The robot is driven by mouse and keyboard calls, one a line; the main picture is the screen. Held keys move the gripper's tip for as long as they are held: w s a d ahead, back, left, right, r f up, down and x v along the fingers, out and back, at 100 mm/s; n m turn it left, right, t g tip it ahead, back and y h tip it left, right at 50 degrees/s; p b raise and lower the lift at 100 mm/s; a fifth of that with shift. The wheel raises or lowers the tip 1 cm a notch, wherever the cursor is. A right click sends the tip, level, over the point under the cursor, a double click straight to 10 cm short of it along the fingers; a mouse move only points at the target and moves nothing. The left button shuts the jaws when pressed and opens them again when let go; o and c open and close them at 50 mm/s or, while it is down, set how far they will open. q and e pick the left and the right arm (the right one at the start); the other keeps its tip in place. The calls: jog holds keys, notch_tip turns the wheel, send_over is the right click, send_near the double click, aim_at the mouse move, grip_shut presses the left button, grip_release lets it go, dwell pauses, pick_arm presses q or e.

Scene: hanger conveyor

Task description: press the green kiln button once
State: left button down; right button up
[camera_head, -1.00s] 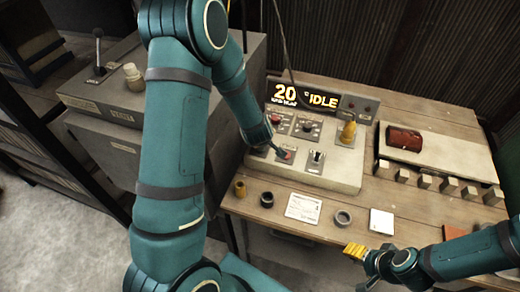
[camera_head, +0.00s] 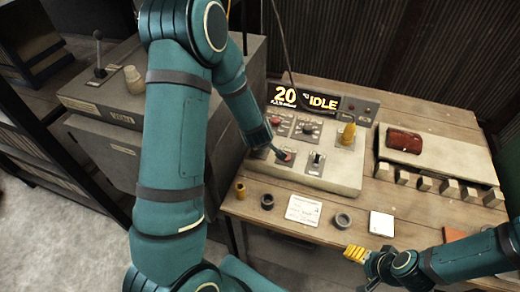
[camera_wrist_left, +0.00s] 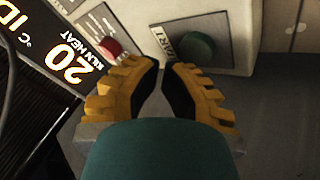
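The green button (camera_wrist_left: 197,47) sits beside a START label on the pale control panel (camera_wrist_left: 228,18) in the left wrist view. It is hidden behind my left arm in the head view. My left gripper (camera_wrist_left: 162,68) has yellow fingers with black pads, drawn together at the tips with only a thin gap and nothing between them. The tips appear just below and left of the green button; contact cannot be made out. The fingers are hidden in the head view. My right gripper (camera_head: 356,253) hangs by the table's front edge, away from the panel; its finger gap is unclear.
A red button (camera_wrist_left: 108,46) lies left of the green one. The display (camera_head: 304,101) reads 20 and IDLE. Rings and cards lie in front.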

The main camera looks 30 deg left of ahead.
pick_arm(q)
jog(key=shift+f, duration=0.1)
jog(key=shift+f+b, duration=0.4)
jog(key=shift+b, duration=0.05)
jog(key=shift+f+b, duration=0.45)
dwell(0.8)
jog(key=shift+r, duration=0.1)
jog(key=shift+r+p, duration=0.75)
jog(key=shift+r, duration=0.1)
notch_tip(320, 180, up, 5)
jog(key=p, duration=0.4)
dwell(0.5)
